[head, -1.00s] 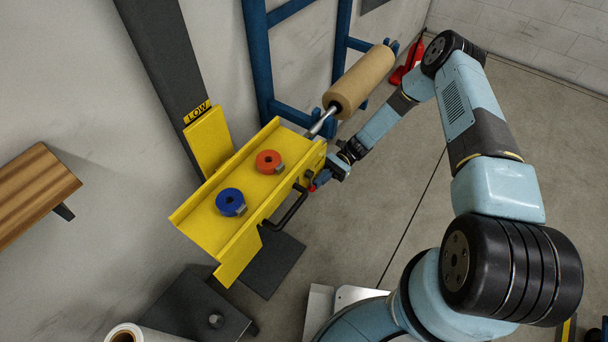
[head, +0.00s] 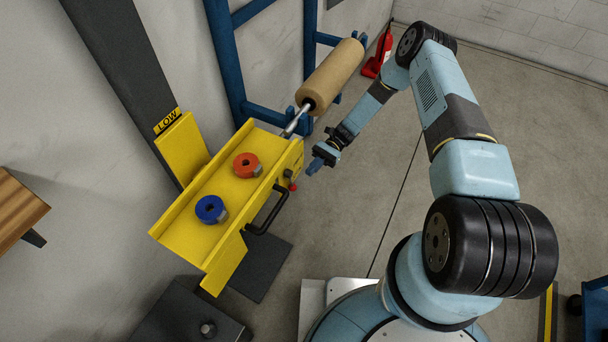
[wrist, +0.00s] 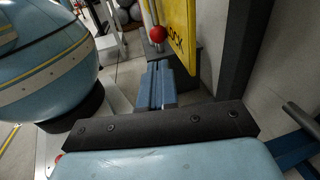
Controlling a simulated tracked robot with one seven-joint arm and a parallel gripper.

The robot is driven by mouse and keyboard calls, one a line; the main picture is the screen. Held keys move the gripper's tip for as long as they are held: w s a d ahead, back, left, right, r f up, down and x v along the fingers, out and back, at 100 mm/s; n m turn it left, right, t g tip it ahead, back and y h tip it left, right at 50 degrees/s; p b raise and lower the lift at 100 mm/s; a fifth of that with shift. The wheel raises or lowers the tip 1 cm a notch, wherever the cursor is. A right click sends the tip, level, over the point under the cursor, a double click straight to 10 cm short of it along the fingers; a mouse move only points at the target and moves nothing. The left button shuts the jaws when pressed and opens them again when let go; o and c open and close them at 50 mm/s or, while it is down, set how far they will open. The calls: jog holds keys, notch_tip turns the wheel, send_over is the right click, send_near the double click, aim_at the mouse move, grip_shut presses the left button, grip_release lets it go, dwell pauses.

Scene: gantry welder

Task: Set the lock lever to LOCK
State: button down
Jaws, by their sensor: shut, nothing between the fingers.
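The lock lever ends in a red ball knob (head: 293,187) at the right end of the yellow carriage (head: 211,239). The knob (wrist: 129,34) also shows in the wrist view, at the end of a thin rod. It is beside a yellow plate (wrist: 179,14) whose lettering ends in "OCK"; I cannot tell whether the word is LOCK or UNLOCK. My gripper (head: 313,167) is shut and empty, a little right of and above the knob in the head view. In the wrist view its blue fingers (wrist: 157,86) are together, below the knob and apart from it.
An orange ring (head: 246,165) and a blue ring (head: 210,209) sit on the carriage. A black handle (head: 268,214) juts from its near side. A tan roll (head: 331,76) on a rod and a blue frame (head: 226,62) stand behind.

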jog(key=v, duration=0.7)
jog(key=shift+w+d+f, duration=0.25)
jog(key=shift+d+f, duration=0.05)
jog(key=shift+s, duration=0.1)
